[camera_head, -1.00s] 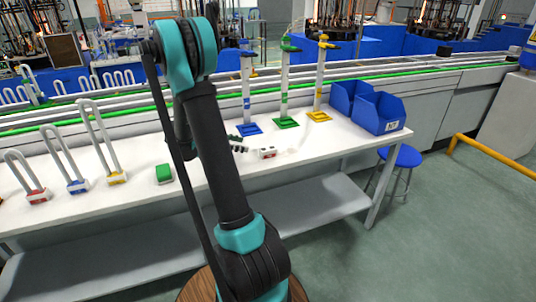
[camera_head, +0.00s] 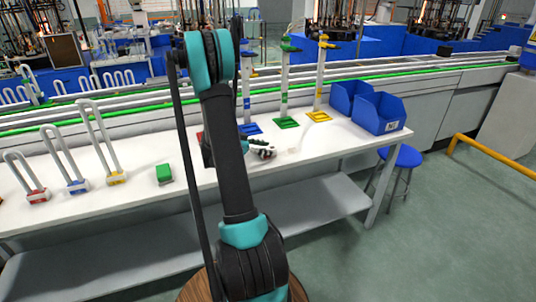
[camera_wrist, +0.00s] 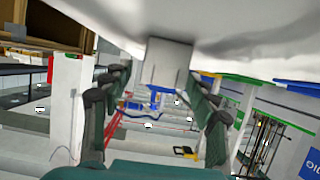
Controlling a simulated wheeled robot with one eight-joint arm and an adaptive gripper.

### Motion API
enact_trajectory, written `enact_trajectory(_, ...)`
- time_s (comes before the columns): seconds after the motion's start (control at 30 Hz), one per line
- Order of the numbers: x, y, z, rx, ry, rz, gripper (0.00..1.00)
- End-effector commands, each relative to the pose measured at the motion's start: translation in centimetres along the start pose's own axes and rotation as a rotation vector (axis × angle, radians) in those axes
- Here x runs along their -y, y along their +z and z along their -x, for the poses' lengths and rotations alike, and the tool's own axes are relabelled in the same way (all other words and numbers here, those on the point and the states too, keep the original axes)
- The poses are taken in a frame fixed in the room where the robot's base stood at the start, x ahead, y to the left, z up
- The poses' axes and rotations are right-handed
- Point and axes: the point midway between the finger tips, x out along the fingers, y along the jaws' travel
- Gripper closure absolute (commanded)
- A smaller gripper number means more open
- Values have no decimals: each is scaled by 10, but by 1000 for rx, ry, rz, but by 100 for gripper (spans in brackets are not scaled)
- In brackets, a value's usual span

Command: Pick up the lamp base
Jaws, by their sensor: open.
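A small, pale lamp base (camera_head: 262,149) lies on the white worktable (camera_head: 310,150), right of my arm. In the wrist view, a pale grey-white block (camera_wrist: 166,62), apparently this base, juts from the white surface at the top. My gripper (camera_wrist: 160,88) is open, with dark green fingers to the block's left and right. The gaps look clear, but I cannot tell whether either finger touches it. In the head view, my gripper (camera_head: 246,143) is beside the base and partly hidden by my arm.
A green block (camera_head: 164,173) sits to the left. Looped tubes on red, blue and yellow bases (camera_head: 77,186) stand farther left. Upright stands with coloured feet (camera_head: 286,122) are behind, and blue bins (camera_head: 378,112) are at the right. The table's front strip is clear.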

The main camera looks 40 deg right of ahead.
Motion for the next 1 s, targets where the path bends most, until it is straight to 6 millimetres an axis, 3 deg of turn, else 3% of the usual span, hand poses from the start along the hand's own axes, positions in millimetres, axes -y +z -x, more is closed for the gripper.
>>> enact_trajectory(0.27,0,0,-9,0,0,0,41)
enact_trajectory(0.77,0,0,-8,0,0,0,100)
enact_trajectory(1.0,0,-1,-8,0,0,0,100)
